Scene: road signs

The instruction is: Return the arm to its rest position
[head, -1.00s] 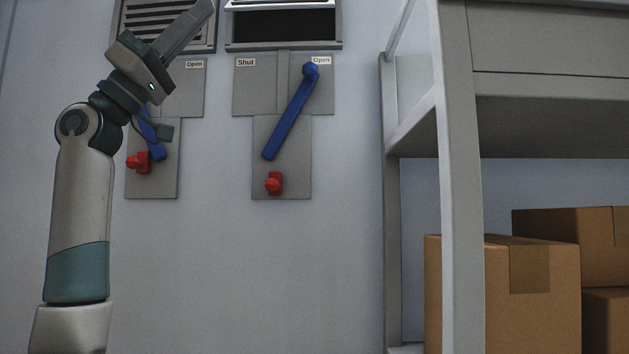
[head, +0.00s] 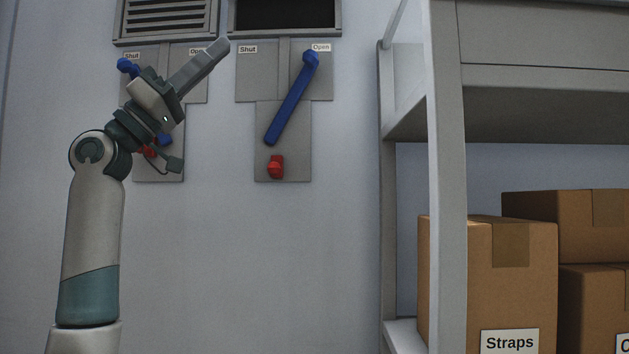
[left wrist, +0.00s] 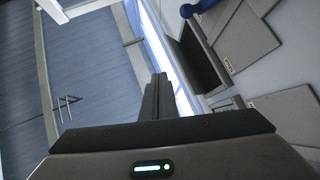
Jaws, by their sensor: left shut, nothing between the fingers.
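My left arm comes up on the left of the head view, and its gripper (head: 217,50) points up and right. The gripper is shut and empty, apart from the wall levers. In the left wrist view its closed fingers (left wrist: 157,88) point up the picture. The right blue lever (head: 290,98) has its top end by the "Open" label and slants down left. The left blue lever (head: 129,67) has one end by the "Shut" label, and my arm hides much of it. My right gripper is not in view.
A red knob (head: 276,167) sits below the right lever. A louvred vent (head: 166,17) is above the left panel, and a dark opening (head: 285,13) above the right one. A grey shelf (head: 447,180) with cardboard boxes (head: 487,270) stands at right. The wall between is bare.

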